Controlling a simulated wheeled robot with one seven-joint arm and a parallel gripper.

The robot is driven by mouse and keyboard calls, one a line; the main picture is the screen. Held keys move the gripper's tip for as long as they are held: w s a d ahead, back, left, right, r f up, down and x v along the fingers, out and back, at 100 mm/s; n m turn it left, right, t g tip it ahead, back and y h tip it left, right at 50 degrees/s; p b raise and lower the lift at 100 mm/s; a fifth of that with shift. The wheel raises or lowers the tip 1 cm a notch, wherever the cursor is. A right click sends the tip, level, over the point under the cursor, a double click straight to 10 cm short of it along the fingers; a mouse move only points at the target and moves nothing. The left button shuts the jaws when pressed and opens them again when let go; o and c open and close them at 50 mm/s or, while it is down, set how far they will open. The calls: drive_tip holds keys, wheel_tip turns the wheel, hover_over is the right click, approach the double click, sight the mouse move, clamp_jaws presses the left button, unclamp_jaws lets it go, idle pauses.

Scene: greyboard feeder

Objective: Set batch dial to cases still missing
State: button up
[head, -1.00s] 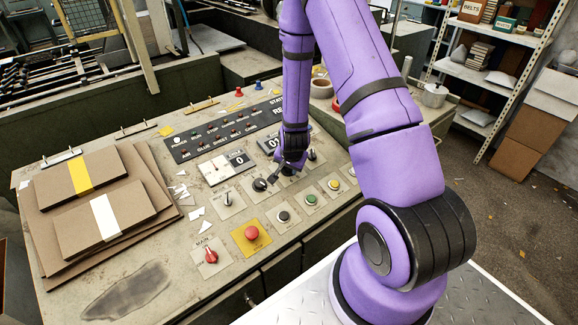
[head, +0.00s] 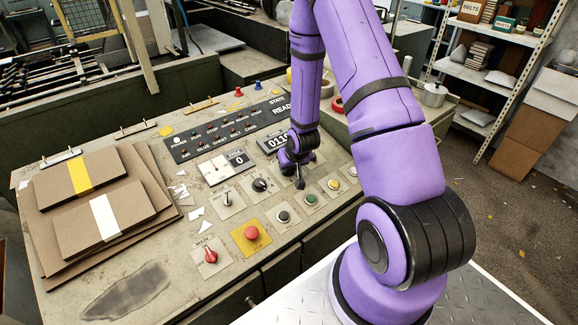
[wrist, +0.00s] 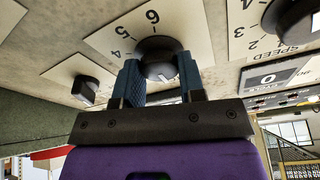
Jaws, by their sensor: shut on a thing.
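My gripper (wrist: 160,88) is shut on a round black dial (wrist: 157,44) in the wrist view, one blue finger on each side. The dial sits on a cream plate with the numerals 4, 5 and 6 showing. A pale mark is on the knob's lower edge; the numeral it points at is hidden, as is the dial's name. In the head view my gripper (head: 298,176) is over the panel and covers this dial. A dark counter display (head: 275,142) reads roughly 011 with its last digit unclear, and the state display (head: 283,110) reads READY.
The speed dial (wrist: 292,18) is right of the gripped dial, and another black knob (wrist: 86,88) is left. Push buttons (head: 283,216), a red stop button (head: 252,232) and a red main switch (head: 210,255) lie nearer. Stacked boards (head: 100,195) cover the panel's left.

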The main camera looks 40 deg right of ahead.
drive_tip(key=shift+n, duration=0.3)
drive_tip(key=o, duration=0.9)
drive_tip(key=shift+v, duration=5.4)
drive_tip(key=shift+d, duration=0.1)
